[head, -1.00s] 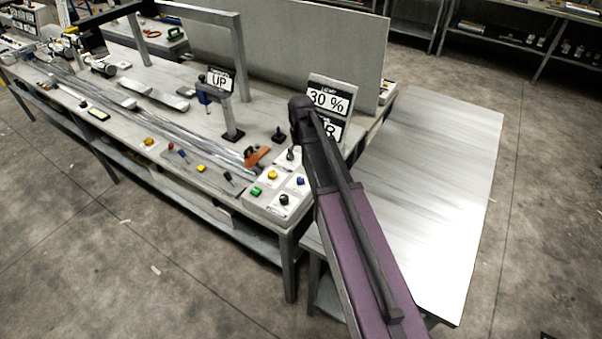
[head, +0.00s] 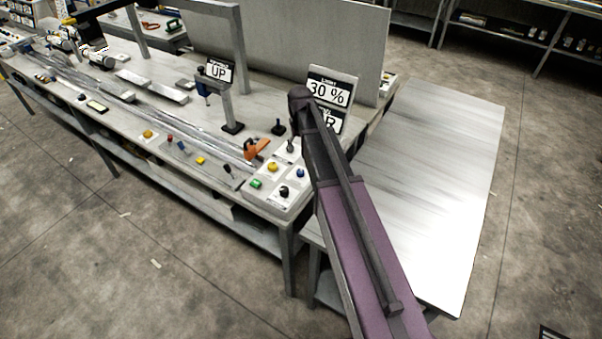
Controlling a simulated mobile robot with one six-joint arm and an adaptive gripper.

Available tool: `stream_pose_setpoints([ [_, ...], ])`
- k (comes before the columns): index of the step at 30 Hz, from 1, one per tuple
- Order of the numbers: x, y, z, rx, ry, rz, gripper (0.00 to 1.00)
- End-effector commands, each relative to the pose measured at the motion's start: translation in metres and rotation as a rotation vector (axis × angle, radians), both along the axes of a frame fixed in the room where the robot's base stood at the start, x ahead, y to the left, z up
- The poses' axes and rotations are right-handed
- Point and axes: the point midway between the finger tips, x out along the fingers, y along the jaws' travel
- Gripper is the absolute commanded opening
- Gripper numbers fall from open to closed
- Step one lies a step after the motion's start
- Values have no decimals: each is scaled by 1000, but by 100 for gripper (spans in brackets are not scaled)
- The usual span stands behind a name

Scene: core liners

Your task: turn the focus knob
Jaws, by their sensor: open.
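A grey control box (head: 262,200) sits at the near right corner of the long bench. On it are a yellow knob (head: 272,167), a blue knob (head: 300,173), a green button (head: 256,184) and a black knob (head: 284,191). A small black lever (head: 291,146) stands just behind. The labels are too small to read, so I cannot tell which is the focus knob. My purple and dark arm crosses to the right of the box and partly covers the signs behind. I cannot make out my gripper.
A sign (head: 328,92) reads 30 %; a lower one is half hidden by my arm. Another sign (head: 219,71) reads UP. An orange clamp (head: 257,147) and a camera stand (head: 226,105) are on the bench (head: 180,85). A bare side table (head: 430,180) adjoins on the right.

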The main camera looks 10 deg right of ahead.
Motion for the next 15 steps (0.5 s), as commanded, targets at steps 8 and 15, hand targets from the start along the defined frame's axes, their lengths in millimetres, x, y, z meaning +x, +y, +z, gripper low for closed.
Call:
stream_pose_setpoints([
  [8, 0, 0, -25, 0, 0, 0, 76],
  [15, 0, 0, -43, 0, 0, 0, 76],
])
